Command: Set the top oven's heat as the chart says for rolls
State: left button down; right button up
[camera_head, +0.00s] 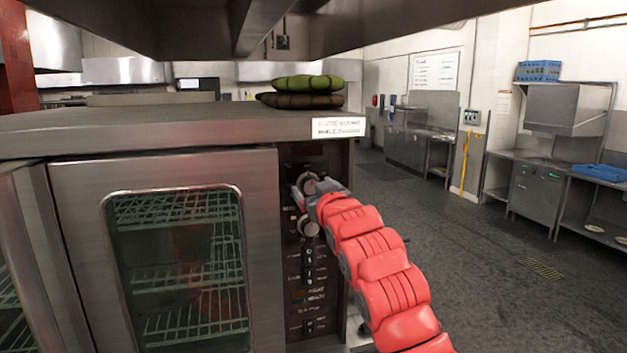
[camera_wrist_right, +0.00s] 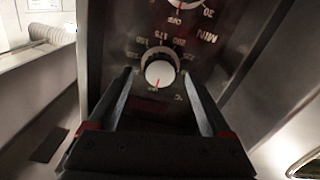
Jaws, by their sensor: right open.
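The top oven (camera_head: 265,200) stands close in front with its glass door shut. Its dark control panel has an upper knob (camera_head: 307,182) and a lower knob (camera_head: 308,227). My right gripper (camera_head: 316,194) is at the upper knob. In the right wrist view, my open fingers (camera_wrist_right: 160,88) point at the temperature dial (camera_wrist_right: 160,73), marked in °C, one on each side; I cannot tell whether they touch it. Its red mark points down in that upside-down picture. A timer dial (camera_wrist_right: 185,3), marked MIN, shows partly above. A white chart (camera_head: 435,72) hangs far back, unreadable. My left gripper is out of view.
Two folded cloths or mitts (camera_head: 302,92) lie on the oven top, beside a white label (camera_head: 338,127) on its front edge. Switches (camera_head: 308,268) sit below the knobs. Floor (camera_head: 480,270) to the right is clear.

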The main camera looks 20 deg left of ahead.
jog(key=shift+w, duration=0.15)
grip_shut()
dwell(0.4)
